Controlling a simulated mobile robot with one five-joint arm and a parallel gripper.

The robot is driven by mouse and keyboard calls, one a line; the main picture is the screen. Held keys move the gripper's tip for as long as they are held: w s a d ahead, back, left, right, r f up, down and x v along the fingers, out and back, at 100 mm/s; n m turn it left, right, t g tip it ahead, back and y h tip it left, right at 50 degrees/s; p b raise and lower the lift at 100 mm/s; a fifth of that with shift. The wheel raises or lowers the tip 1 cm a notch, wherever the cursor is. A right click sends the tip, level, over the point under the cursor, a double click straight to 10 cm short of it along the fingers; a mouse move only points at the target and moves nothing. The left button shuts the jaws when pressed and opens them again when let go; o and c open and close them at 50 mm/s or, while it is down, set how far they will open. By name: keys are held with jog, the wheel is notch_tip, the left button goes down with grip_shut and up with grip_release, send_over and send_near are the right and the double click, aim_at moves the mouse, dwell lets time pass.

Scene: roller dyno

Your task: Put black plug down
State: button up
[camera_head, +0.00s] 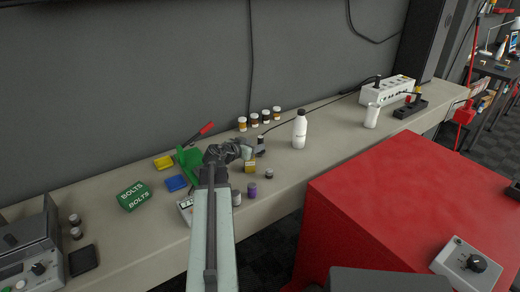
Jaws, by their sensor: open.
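My arm reaches from the bottom of the picture over the grey bench (330,144). My gripper (243,150) is at its far end, low over the bench top among small items, and is open. A thin black cord runs along the bench from the white power strip (388,89) and ends at a small dark piece, likely the black plug (261,142). It is just right of my gripper. It is too small to tell whether it touches the bench or the fingers.
Several small bottles (266,117) stand behind. A white bottle (299,130) stands to the right. A green bolts box (132,196) and blue and yellow boxes lie left. A red cabinet (400,200) fills the right front. Bench space right of the white bottle is fairly clear.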

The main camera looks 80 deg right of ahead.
aim_at(259, 143)
jog(key=x, duration=0.1)
jog(key=b+x, duration=0.1)
jog(key=x, duration=0.1)
jog(key=b+x, duration=0.1)
jog(key=shift+w+d+f, duration=0.2)
jog(key=shift+d+f, duration=0.1)
jog(key=shift+s+a+r, duration=0.1)
jog(key=shift+r, duration=0.1)
jog(key=shift+w, duration=0.2)
jog(key=shift+c, duration=1)
jog(key=c, duration=0.5)
grip_shut()
jog(key=shift+s, duration=0.1)
